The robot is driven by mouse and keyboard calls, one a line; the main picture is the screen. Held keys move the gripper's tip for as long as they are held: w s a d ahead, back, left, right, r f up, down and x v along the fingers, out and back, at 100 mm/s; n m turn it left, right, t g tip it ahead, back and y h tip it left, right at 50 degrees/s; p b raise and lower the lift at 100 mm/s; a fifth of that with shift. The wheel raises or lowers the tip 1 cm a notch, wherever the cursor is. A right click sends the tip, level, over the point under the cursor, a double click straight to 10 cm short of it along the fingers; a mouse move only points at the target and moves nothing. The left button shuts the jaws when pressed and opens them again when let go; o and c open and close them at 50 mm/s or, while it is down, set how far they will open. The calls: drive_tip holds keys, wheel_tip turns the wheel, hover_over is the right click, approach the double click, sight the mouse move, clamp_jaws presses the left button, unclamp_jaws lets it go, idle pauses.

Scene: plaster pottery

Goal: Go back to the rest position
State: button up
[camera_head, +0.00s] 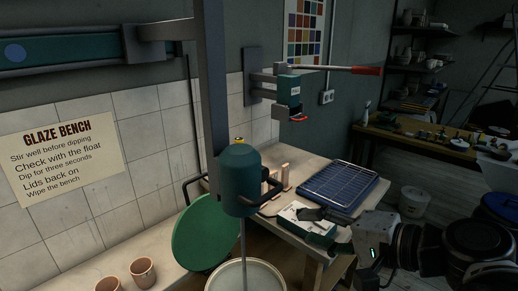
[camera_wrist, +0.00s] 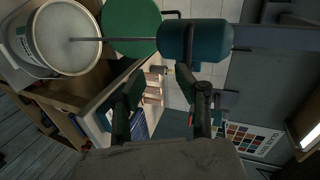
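My gripper (camera_head: 318,230) is at the lower right of the body camera view, beside the bench end, with its fingers pointing left. In the wrist view my gripper (camera_wrist: 160,85) shows two dark fingers spread well apart, with nothing held between them. In the body camera view the fingers overlap a green box with a pale top (camera_head: 292,213), and I cannot tell whether they touch it. The wrist picture is turned on its side.
A green stirrer (camera_head: 238,182) hangs with its shaft in a white bucket (camera_head: 268,277). A green lid (camera_head: 200,235) leans behind the bucket. A blue wire-rack tray (camera_head: 340,183) lies on the bench. A red-handled lever (camera_head: 365,71) juts from the wall. Pink cups (camera_head: 143,271) stand lower left.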

drive_tip(key=s+d+f+n+g+h, duration=0.3)
drive_tip(key=d+f+n+h, duration=0.3)
drive_tip(key=f+n+h, duration=0.2)
drive_tip(key=shift+d+f+h, duration=0.4)
drive_tip(key=shift+f+h, duration=0.05)
drive_tip(key=shift+h, duration=0.35)
